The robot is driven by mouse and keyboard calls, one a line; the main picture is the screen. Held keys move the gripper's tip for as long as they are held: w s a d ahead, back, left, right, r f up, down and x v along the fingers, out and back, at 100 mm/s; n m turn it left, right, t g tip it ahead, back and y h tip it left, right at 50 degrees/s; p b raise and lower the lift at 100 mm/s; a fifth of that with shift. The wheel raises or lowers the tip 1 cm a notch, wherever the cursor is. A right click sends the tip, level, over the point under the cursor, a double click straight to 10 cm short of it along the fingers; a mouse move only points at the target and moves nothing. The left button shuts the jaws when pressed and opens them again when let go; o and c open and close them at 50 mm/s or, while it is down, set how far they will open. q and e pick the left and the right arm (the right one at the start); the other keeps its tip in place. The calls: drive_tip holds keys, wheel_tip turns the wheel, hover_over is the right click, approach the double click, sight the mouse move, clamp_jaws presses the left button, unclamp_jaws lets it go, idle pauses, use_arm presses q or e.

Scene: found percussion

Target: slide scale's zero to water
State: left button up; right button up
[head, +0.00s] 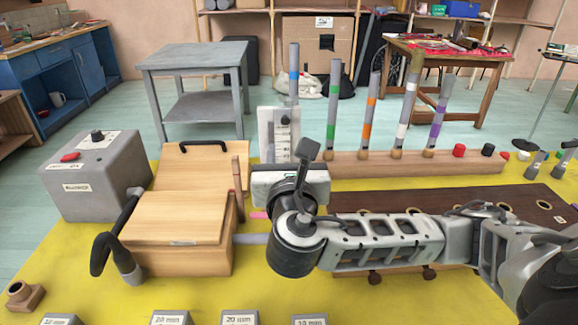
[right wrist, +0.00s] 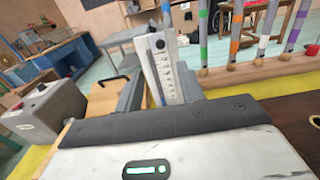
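The scale is a white upright plate (head: 267,128) with a grey strip, a dark knob and tick marks, standing behind my right gripper in the head view. It also shows in the right wrist view (right wrist: 172,82), tilted there, framed between the fingers. My right gripper (head: 289,172) is in front of the scale's lower part, its palm hiding the fingers in the head view. In the right wrist view the fingers (right wrist: 160,92) are apart, with the scale seen in the gap. I cannot tell whether they touch it. No water level can be made out. My left gripper is not in view.
Several tubes with coloured bands (head: 333,105) stand on a wooden rail (head: 400,165) behind and right. A dark board (head: 460,200) lies under my right arm. Yellow mat shows at front.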

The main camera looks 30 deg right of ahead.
drive_tip(key=shift+v, duration=1.8)
